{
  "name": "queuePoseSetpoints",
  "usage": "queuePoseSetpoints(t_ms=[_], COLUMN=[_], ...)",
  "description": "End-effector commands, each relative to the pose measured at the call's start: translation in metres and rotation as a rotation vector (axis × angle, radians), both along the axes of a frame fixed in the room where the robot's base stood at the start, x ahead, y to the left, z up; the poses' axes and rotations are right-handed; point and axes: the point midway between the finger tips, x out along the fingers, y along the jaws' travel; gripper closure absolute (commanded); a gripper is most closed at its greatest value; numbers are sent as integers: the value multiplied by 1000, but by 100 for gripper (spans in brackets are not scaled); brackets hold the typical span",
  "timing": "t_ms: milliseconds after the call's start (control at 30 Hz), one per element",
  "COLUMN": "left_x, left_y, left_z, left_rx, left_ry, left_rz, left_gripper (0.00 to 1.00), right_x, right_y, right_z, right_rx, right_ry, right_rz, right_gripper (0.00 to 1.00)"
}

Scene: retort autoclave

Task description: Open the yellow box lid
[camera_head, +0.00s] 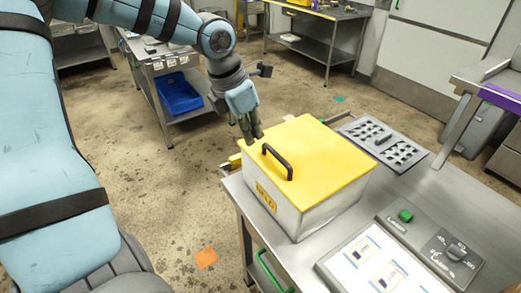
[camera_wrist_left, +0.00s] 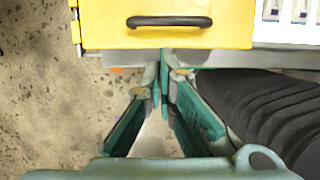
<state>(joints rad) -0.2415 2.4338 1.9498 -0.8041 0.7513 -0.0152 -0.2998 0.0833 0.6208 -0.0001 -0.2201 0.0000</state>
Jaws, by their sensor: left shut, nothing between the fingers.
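A box with a flat yellow lid (camera_head: 305,160) and light grey walls (camera_head: 328,211) stands on a metal table. The lid lies closed on the box. A black bar handle (camera_head: 277,161) sits near one edge of the lid; it also shows in the left wrist view (camera_wrist_left: 169,22). My left gripper (camera_head: 254,136) is shut and empty, pointing down beside the lid's far left edge. In the left wrist view the fingertips (camera_wrist_left: 164,62) meet just short of the lid's edge, apart from the handle. Whether they touch the box is unclear. My right gripper is out of view.
The metal table (camera_head: 240,192) also holds a black perforated tray (camera_head: 382,143), a control panel with a green button (camera_head: 405,215) and a panel with pictures (camera_head: 368,262). A shelf with a blue bin (camera_head: 178,93) stands behind. Open floor lies left of the table.

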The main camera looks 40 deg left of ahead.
Motion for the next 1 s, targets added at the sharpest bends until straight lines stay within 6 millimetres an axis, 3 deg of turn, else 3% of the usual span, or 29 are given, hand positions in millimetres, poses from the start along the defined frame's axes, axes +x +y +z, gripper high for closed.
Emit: queuePoseSetpoints(t_ms=[300, 500, 1000], left_x=[17, 26, 28], left_y=[-5, -8, -9], left_z=[-58, -84, -89], left_rx=[-3, -5, -7], left_ry=[1, -2, -4], left_rz=[1, 2, 5], left_gripper=[100, 100, 100], right_x=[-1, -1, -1], right_y=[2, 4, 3], right_z=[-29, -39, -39], right_rx=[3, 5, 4], right_ry=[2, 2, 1], right_rz=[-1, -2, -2], right_gripper=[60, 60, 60])
